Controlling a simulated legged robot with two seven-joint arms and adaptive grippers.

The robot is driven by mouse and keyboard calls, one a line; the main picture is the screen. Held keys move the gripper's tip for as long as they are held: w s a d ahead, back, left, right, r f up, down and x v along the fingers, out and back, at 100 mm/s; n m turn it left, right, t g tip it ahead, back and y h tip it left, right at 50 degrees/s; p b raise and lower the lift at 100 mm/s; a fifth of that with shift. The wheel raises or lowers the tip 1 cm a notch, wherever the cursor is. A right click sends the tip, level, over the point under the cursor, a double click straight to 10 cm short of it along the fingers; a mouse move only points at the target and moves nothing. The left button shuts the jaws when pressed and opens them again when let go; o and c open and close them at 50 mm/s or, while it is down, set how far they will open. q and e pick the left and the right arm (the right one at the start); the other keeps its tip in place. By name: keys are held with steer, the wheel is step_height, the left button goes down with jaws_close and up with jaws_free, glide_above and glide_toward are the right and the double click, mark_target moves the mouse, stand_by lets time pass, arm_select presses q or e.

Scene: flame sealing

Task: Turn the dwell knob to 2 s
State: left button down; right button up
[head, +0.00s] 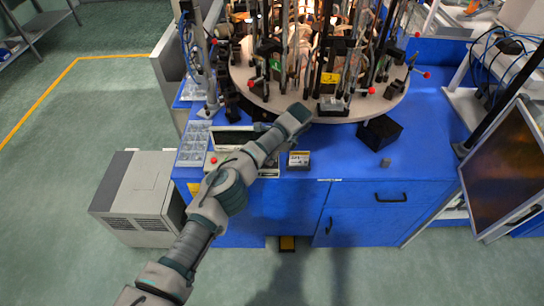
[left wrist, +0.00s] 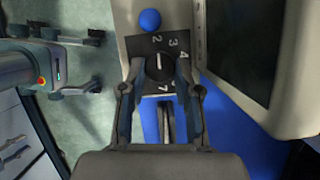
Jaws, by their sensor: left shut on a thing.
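The dwell knob (left wrist: 159,68) is a black round knob on a dark dial plate with white digits, seen in the left wrist view. Its white mark points up in that view, close to the digit 2, with 3 and 4 to the right. My left gripper (left wrist: 160,74) is shut on the knob, one finger on each side. In the head view my left arm reaches over the control unit (head: 213,161); the knob and fingertips are hidden there. My right gripper is not in view.
A blue button (left wrist: 150,20) sits beside the dial, and a dark screen (left wrist: 240,45) is to its right. A round fixture table (head: 300,106) crowded with clamps stands behind my arm. A black block (head: 379,132) and small grey cube (head: 385,162) lie on the blue bench (head: 420,150).

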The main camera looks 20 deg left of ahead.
arm_select(q)
steer(key=shift+w+r, duration=0.15)
steer(key=shift+r, duration=0.05)
steer(key=c, duration=1.1)
jaws_free()
steer(key=shift+f, duration=0.2)
